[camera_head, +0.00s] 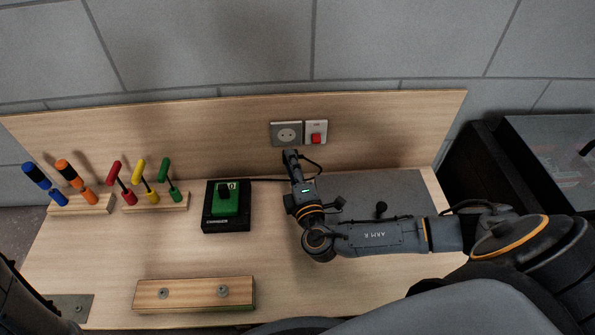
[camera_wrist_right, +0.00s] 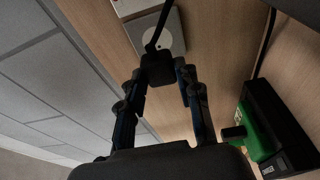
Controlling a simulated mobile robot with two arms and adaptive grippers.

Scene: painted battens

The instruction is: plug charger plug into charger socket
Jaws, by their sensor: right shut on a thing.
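My right gripper (camera_head: 290,157) is close in front of the backboard, just below the charger socket (camera_head: 287,134), a round recess with two holes in a grey wall plate. In the right wrist view, the gripper (camera_wrist_right: 158,76) is shut on the dark charger plug (camera_wrist_right: 157,67). A black cable runs from the plug across the socket (camera_wrist_right: 177,43). The plug is hard to make out in the head view; its pins are hidden. I cannot tell whether it touches the socket plate. My left gripper is out of view.
A red switch (camera_head: 316,138) sits right of the socket. A green-and-black charger box (camera_head: 225,212) stands left of my right arm. A wooden block (camera_head: 194,294) lies in front. Bench centre is clear.

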